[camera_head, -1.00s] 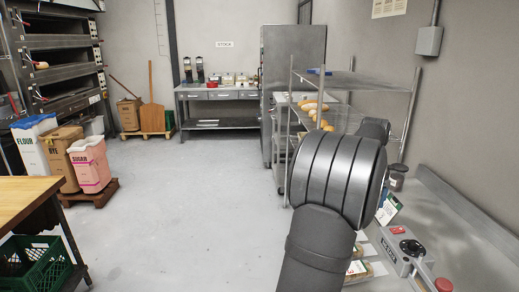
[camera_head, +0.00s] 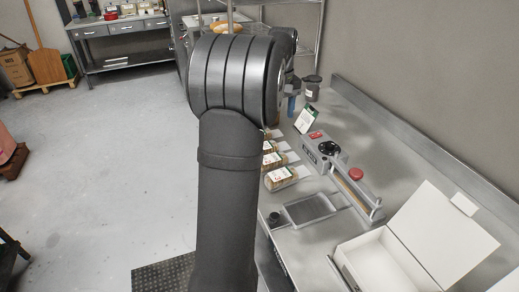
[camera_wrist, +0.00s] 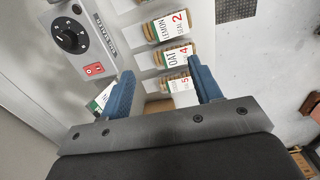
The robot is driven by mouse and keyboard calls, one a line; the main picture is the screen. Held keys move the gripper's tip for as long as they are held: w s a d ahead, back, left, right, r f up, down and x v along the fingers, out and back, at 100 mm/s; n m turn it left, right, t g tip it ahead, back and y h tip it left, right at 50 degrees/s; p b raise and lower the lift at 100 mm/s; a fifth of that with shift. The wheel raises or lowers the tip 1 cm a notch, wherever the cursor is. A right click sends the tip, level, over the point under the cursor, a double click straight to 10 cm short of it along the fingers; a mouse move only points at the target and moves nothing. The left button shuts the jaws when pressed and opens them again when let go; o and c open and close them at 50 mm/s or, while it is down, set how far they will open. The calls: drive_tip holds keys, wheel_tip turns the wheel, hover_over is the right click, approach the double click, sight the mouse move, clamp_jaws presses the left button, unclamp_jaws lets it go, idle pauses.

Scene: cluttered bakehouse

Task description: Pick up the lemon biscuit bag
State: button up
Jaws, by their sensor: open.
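The lemon biscuit bag (camera_wrist: 166,28) lies in a row of bags in the wrist view, with a white label reading LEMON in green and a red 2. It is beyond my open fingertips, towards the top of the picture. My gripper (camera_wrist: 160,68) has two blue fingers wide apart, with nothing held between them. The oat bag (camera_wrist: 173,57), marked 4, lies just past the fingertips, and a bag marked 5 (camera_wrist: 177,84) shows between the fingers.
A grey bag sealer (camera_head: 325,153) stands right of the bags on the steel counter (camera_head: 380,150); its dial panel (camera_wrist: 75,40) is left in the wrist view. A tray (camera_head: 310,208) and open white box (camera_head: 375,265) are nearer. A card (camera_head: 306,118) stands behind.

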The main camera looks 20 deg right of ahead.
drive_tip(key=shift+a, duration=0.1)
drive_tip(key=m+h, duration=0.5)
drive_tip(key=m, duration=1.2)
approach(278, 161)
drive_tip(key=f, duration=0.1)
drive_tip(key=w+f, duration=0.1)
drive_tip(key=f, duration=0.1)
drive_tip(key=shift+w+d+y, duration=0.3)
drive_tip(key=shift+w+d, duration=0.05)
drive_tip(key=shift+w+x, duration=0.1)
drive_tip(key=shift+x, duration=1.15)
drive_tip(key=shift+w+x, duration=0.15)
drive_tip(key=shift+x, duration=1.1)
drive_tip(key=shift+f, duration=0.25)
drive_tip(key=c, duration=0.9)
